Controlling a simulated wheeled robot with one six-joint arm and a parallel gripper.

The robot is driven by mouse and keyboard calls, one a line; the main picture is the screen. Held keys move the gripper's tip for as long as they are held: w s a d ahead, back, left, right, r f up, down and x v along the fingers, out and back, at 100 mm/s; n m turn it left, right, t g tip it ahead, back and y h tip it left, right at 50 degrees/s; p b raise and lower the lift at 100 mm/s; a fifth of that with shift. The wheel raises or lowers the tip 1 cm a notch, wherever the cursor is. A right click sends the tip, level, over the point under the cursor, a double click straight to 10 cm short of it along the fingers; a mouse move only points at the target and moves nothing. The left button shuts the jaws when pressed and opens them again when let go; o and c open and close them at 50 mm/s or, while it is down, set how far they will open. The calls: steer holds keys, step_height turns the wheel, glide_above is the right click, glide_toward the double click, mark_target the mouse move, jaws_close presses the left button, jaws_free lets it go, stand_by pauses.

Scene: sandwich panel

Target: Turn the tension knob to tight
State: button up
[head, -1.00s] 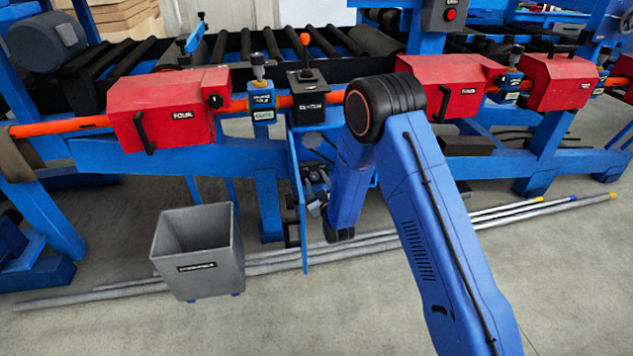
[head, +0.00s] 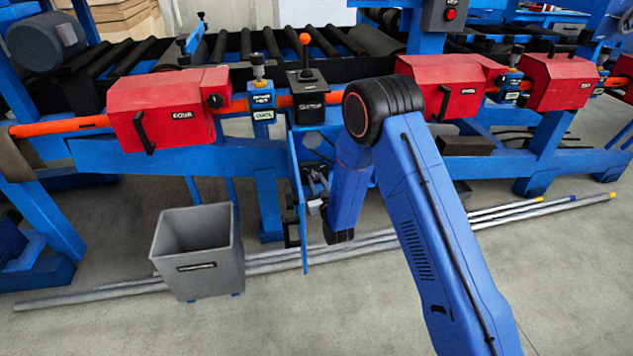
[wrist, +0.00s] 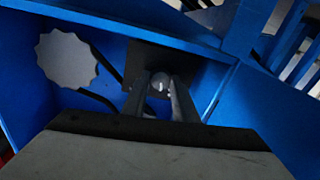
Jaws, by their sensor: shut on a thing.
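In the wrist view, my gripper (wrist: 160,97) has its two dark fingers closed around a small round grey knob (wrist: 160,82) with a white mark on its face. The knob sits in front of a dark square plate (wrist: 180,60) inside a blue frame. I take this as the tension knob, but no label or tight mark is readable. The fingers hide the knob's sides. In the head view, my arm reaches down to the blue frame below the black lever box, and the gripped knob cannot be made out there.
A larger grey scalloped knob (wrist: 67,60) is left of my fingers, with a dark cable between. Blue frame walls close in around the gripper. In the head view, a grey bin (head: 197,250) stands left, a black lever box (head: 308,88) is above, and long pipes (head: 275,262) lie on the floor.

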steer(key=m, duration=0.6)
steer(key=shift+f+m, duration=0.1)
steer(key=shift+m, duration=0.2)
steer(key=m, duration=0.6)
steer(key=shift+t+h, duration=0.4)
steer(key=o, duration=1)
steer(key=shift+o, duration=0.2)
steer(key=shift+s, duration=0.1)
steer(key=v, duration=1.7)
steer(key=shift+s+f, duration=0.1)
steer(key=shift+s, duration=0.05)
